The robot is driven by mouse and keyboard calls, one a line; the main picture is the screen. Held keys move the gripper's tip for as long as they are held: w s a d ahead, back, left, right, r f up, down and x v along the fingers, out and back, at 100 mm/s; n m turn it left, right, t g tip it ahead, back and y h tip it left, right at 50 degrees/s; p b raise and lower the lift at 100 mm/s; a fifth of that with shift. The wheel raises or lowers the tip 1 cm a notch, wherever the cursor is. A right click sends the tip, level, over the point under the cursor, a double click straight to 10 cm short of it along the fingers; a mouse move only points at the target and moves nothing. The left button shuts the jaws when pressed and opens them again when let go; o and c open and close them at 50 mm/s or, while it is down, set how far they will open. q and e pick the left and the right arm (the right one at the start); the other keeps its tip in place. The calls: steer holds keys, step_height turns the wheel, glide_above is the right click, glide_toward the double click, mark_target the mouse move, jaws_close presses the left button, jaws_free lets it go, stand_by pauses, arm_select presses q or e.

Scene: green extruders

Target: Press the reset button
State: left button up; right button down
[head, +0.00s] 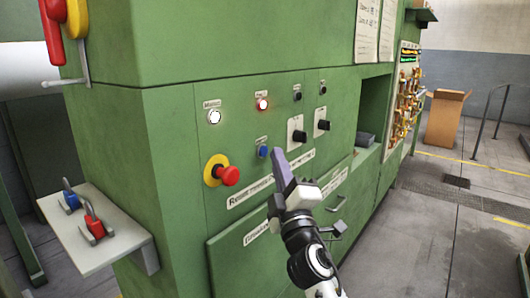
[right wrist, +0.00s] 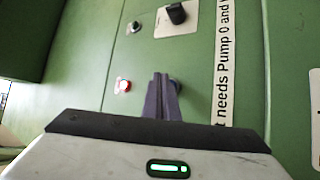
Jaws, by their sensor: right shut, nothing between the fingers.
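A small round blue button (head: 263,151) sits on the green machine panel under a small label too small to read. It is the likely reset button. My right gripper (head: 277,152) is shut and empty, its fingertips just right of the blue button in the head view. In the right wrist view the shut fingers (right wrist: 160,78) point at the panel, and a dark blue round part (right wrist: 177,86) shows beside the tips, mostly hidden by them. I cannot tell whether they touch. My left gripper is out of view.
A red emergency knob on yellow (head: 229,175) juts out left of the blue button. Above are a white lamp (head: 214,117) and a lit red lamp (head: 262,104). Black rotary switches (head: 299,136) stand to the right. A shelf with padlocks (head: 92,260) sticks out at lower left.

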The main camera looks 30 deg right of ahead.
steer(key=shift+w, duration=0.1)
stand_by(0.7)
steer(key=shift+w+a, duration=0.15)
steer(key=shift+w, duration=0.15)
steer(key=shift+w+a+b, duration=0.15)
steer(key=shift+w+b, duration=0.2)
stand_by(0.6)
steer(key=shift+s, duration=0.1)
steer(key=shift+s+d, duration=0.3)
steer(key=shift+s, duration=0.35)
steer(key=shift+s+p, duration=0.1)
steer(key=shift+p, duration=0.2)
steer(key=shift+s+d+p, duration=0.15)
steer(key=shift+s+d, duration=0.15)
steer(key=shift+s, duration=0.45)
steer(key=shift+s+d+p, duration=0.2)
steer(key=shift+s+d, duration=0.15)
steer(key=shift+s, duration=0.35)
steer(key=shift+s+d+p, duration=0.15)
steer(key=shift+s+d, duration=0.15)
steer(key=shift+s, duration=0.45)
